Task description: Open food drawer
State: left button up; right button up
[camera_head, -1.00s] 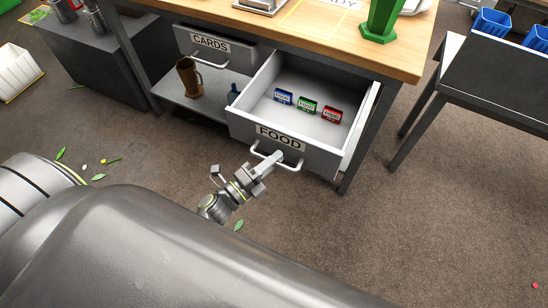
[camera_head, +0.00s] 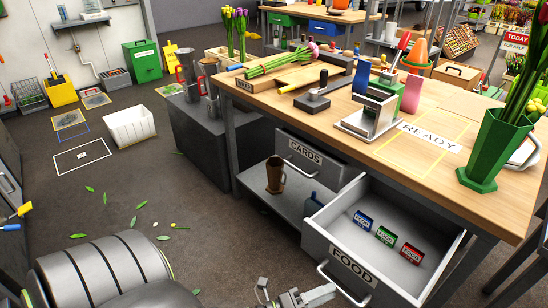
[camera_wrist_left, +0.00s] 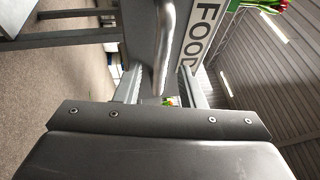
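The food drawer (camera_head: 352,263) is pulled out from the workbench, its front labelled FOOD. Its inside shows, holding a blue packet (camera_head: 364,219), a green packet (camera_head: 385,236) and a red packet (camera_head: 411,252). A pale bar handle (camera_head: 338,286) is on its front. My left gripper (camera_head: 328,292) is at this handle, low in the head view. In the left wrist view the handle (camera_wrist_left: 164,45) runs between the two spread fingers (camera_wrist_left: 160,82), beside the FOOD label. Contact cannot be told. My right gripper is not in view.
A brown mug (camera_head: 275,175) stands on the shelf below. The benchtop (camera_head: 400,158) holds a green vase (camera_head: 487,150) and tools. Open floor with scattered leaves lies at the left.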

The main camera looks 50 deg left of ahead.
pick_arm(q)
jog(key=b+v, duration=0.1)
jog(key=v, duration=1.2)
jog(key=shift+s+a+b, duration=0.15)
jog(key=shift+s+b, duration=0.15)
jog(key=shift+s, duration=0.05)
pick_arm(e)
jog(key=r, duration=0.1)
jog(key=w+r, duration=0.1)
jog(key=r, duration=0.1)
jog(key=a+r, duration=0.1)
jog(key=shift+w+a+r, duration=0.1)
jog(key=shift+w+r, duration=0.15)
